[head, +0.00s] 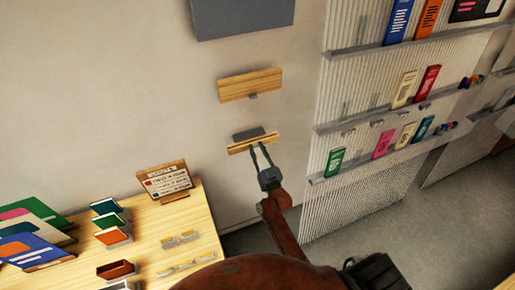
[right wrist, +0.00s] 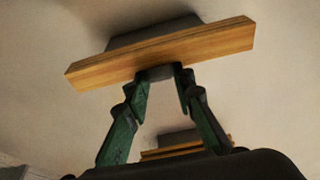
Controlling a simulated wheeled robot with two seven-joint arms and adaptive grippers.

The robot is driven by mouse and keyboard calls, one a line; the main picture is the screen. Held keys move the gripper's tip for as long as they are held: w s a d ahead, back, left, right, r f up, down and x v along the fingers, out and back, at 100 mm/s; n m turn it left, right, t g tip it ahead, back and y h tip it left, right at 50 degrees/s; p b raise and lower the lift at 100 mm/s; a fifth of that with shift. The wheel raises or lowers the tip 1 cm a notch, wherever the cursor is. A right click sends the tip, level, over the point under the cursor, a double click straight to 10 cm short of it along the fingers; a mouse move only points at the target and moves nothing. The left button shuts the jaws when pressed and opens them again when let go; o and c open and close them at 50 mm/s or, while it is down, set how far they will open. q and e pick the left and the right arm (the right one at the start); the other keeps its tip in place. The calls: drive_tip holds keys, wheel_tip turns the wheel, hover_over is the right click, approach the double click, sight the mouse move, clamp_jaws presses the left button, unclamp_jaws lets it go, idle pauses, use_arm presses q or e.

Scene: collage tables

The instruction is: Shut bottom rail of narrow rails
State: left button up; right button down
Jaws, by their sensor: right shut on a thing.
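The bottom narrow rail (head: 240,149) is a wooden front on the wall with a grey body (head: 247,134) showing behind it, so it stands out from the wall. My right gripper (head: 262,149) reaches up to it from below. In the right wrist view my right gripper (right wrist: 158,76) is shut on the small grey handle under the wooden front (right wrist: 165,54). The upper narrow rail (head: 250,84) is above it, its front close to the wall and its small knob below. My left gripper is not in view.
A wooden table (head: 205,235) with cards, small boxes and a sign (head: 166,180) stands at the left. A ribbed panel with ledges (head: 372,116) of colourful booklets is at the right. A grey panel (head: 240,14) hangs above. Wall around the rails is clear.

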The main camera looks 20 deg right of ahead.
drive_tip(key=c, duration=1.6)
unclamp_jaws()
drive_tip(key=s, duration=0.4)
drive_tip(key=s+f, duration=0.1)
drive_tip(key=s, duration=0.3)
drive_tip(key=s+f, duration=0.1)
drive_tip(key=s, duration=0.3)
drive_tip(key=shift+a+f, duration=0.1)
drive_tip(key=shift+a, duration=0.25)
drive_tip(key=shift+w+f, duration=0.1)
